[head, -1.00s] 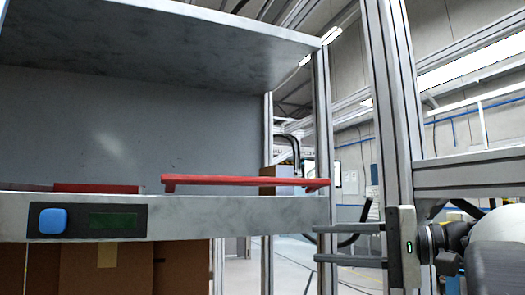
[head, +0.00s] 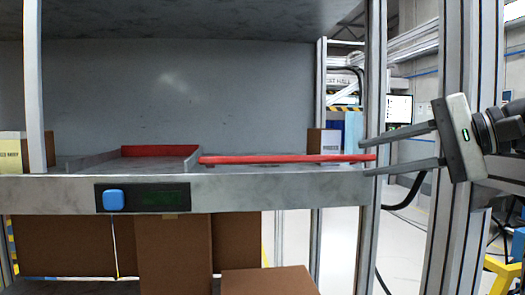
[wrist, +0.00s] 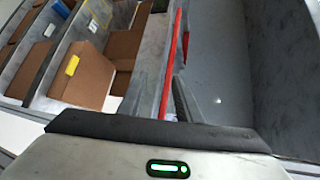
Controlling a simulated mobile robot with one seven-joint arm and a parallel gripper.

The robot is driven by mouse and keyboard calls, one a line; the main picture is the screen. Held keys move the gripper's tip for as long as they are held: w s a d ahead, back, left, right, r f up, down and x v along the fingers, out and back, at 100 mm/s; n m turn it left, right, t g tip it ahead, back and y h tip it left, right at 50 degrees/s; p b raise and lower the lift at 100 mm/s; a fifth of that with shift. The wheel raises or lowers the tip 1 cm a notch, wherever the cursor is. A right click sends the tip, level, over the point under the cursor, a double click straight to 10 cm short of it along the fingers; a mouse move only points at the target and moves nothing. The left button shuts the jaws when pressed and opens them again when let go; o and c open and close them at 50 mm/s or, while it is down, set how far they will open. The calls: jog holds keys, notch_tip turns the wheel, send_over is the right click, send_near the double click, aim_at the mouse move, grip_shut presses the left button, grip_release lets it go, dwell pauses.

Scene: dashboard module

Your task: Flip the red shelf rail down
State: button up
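The red shelf rail (head: 285,159) runs along the front right of the metal shelf (head: 250,188), raised slightly above its front edge. It also shows in the wrist view (wrist: 173,60) as a long red strip running away from my gripper. My gripper (head: 364,157) is at the rail's right end in the head view, level with it. Its two fingers are spread, one above and one below the rail's end. In the wrist view the rail runs between the fingers. Whether either finger touches it cannot be told.
A shelf post (head: 371,230) stands right by the fingertips. A blue button and dark display (head: 143,197) sit on the shelf front. A second red strip (head: 160,151) lies further left on the shelf. Cardboard boxes (head: 173,255) stand below.

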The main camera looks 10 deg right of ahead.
notch_tip(320, 180, up, 2)
jog(key=p, duration=0.1)
send_near(298, 159)
jog(key=shift+m+t, duration=0.3)
jog(key=x, duration=0.9)
jog(key=shift+w+a+f, duration=0.1)
jog(key=shift+a+f, duration=0.1)
jog(key=shift+a, duration=0.05)
